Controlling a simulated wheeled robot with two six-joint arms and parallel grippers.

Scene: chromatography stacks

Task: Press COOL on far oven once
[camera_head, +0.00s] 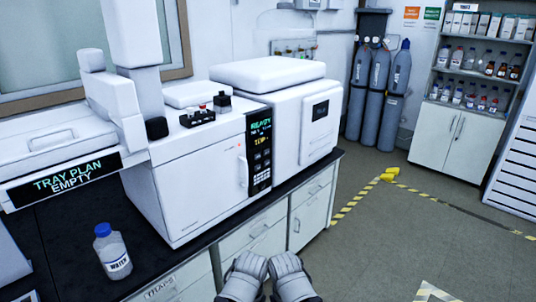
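A white oven unit (195,185) stands on the dark bench, with a door and a handle on its front. A black control panel (259,150) at its right edge shows green READY text, a yellow TEMP line and small keys. The key labels, COOL included, are too small to read. A second white unit (292,140) stands beyond it with a small dark display (320,110). I cannot tell for sure which is the far oven. My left gripper (250,264) and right gripper (286,263) are side by side low in front of the drawers, apart from the ovens; their finger openings are unclear.
A water bottle with a blue cap (113,252) stands on the bench (75,240) at the left, near a sampler showing TRAY PLAN EMPTY (75,178). Grey gas cylinders (378,75) and a bottle shelf (475,70) stand behind. The floor (400,240) at right is mostly clear.

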